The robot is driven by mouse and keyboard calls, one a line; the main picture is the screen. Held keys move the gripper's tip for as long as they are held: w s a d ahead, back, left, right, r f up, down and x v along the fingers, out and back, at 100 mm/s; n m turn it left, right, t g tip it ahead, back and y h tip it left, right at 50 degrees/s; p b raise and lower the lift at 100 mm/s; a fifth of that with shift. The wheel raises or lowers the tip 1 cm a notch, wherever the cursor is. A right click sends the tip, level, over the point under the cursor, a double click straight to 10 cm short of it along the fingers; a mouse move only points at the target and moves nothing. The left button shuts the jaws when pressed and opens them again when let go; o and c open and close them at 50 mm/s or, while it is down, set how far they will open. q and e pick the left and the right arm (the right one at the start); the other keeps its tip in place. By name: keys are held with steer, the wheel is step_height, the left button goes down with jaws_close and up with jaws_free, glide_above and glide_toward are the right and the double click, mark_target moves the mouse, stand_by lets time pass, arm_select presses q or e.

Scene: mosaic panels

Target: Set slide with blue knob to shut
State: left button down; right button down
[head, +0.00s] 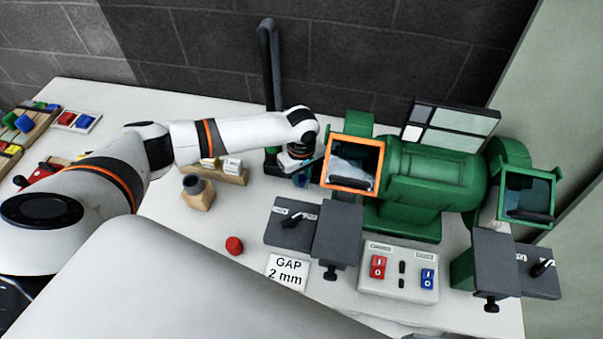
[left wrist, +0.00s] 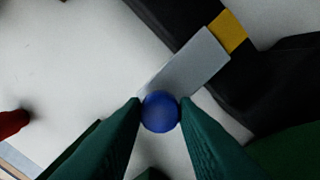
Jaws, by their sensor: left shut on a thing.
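The round blue knob (left wrist: 160,111) sits between the two dark green fingertips of my left gripper (left wrist: 160,114) in the left wrist view. The gripper is shut on it. A flat grey metal slide (left wrist: 188,68) lies beside the knob and runs diagonally up and right to a black part with a yellow band (left wrist: 229,31). In the head view my left gripper (head: 301,173) is at the left side of the green bench grinder (head: 430,180), close to the orange-framed shield (head: 378,168). The knob cannot be made out there. My right gripper is not in view.
A black upright post (head: 270,75) stands just behind my left gripper. A switch box (head: 398,270), grey rests, a GAP 2 mm card (head: 288,271) and a red knob (head: 234,244) are in front. Wooden blocks (head: 198,192) stand at left. Bare white table lies between.

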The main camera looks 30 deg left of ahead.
arm_select(q)
steer(key=w, duration=0.2)
steer(key=w+a, duration=0.1)
steer(key=w, duration=0.1)
steer(key=shift+w+a, duration=0.1)
steer(key=shift+w, duration=0.3)
steer(key=shift+r, duration=0.2)
steer(key=c, duration=1.3)
jaws_free()
steer(key=shift+o, duration=0.8)
steer(key=shift+w+f, duration=0.1)
steer(key=shift+f, duration=0.05)
step_height(320, 180, up, 12)
steer(key=b, duration=0.1)
steer(key=shift+b, duration=0.4)
